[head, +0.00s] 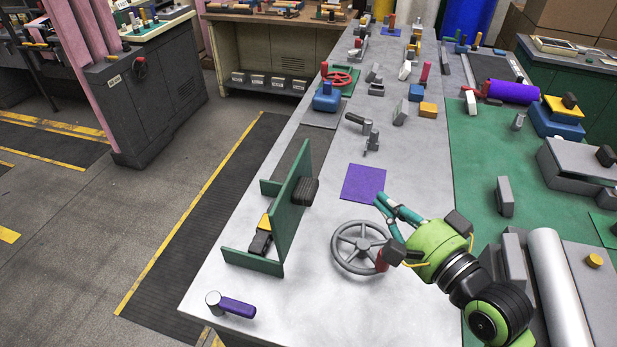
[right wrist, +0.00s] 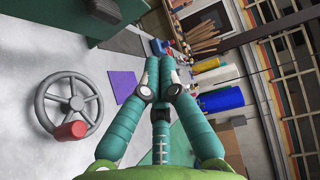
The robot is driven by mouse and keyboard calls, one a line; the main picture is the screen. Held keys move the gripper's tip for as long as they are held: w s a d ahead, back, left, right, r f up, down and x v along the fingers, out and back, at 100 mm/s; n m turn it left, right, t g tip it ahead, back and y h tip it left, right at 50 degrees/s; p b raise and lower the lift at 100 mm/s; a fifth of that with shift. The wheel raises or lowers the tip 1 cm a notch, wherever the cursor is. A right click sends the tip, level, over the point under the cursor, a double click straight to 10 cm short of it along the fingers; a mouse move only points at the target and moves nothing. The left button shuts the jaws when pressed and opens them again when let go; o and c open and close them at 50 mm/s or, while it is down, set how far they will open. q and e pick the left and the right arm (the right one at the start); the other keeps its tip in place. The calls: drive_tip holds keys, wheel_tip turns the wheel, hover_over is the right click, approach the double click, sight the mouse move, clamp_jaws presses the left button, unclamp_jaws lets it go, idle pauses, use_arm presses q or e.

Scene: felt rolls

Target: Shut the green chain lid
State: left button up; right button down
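The green lid (head: 293,215) is a flat panel standing upright on edge near the left side of the grey bench, with a dark ribbed handle (head: 304,191) on its right face. No chain can be made out. My right gripper (head: 381,200) is to the right of the lid, apart from it, above the bench by a purple square. Its teal fingers come together at the tips (right wrist: 160,62) with nothing between them. The lid also shows in part at the top of the right wrist view (right wrist: 135,12). My left gripper is out of view.
A grey handwheel (head: 340,250) with a red knob stands close to my right gripper. The purple square (head: 363,183) lies flat beyond it. A black and yellow block (head: 259,240) sits left of the lid. A purple-handled lever (head: 237,307) is at the near left corner.

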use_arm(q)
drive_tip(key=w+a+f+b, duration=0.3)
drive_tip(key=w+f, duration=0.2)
use_arm(e)
wheel_tip(320, 180, down, 5)
drive_tip(key=w, duration=0.1)
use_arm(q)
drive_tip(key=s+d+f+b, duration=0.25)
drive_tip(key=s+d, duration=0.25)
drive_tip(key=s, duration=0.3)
use_arm(e)
drive_tip(key=p, duration=0.2)
approach(319, 182)
drive_tip(key=d, duration=0.3)
drive_tip(key=w+a, duration=0.1)
drive_tip(key=a, duration=0.1)
drive_tip(key=w+a+p, duration=0.1)
drive_tip(key=a, duration=0.1)
drive_tip(key=w+a, duration=0.2)
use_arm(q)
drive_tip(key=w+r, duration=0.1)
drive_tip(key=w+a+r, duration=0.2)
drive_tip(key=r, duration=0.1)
use_arm(e)
drive_tip(key=shift+f, duration=0.15)
use_arm(q)
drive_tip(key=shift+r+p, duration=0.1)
drive_tip(key=shift+p, duration=0.25)
use_arm(e)
drive_tip(key=shift+w, duration=0.1)
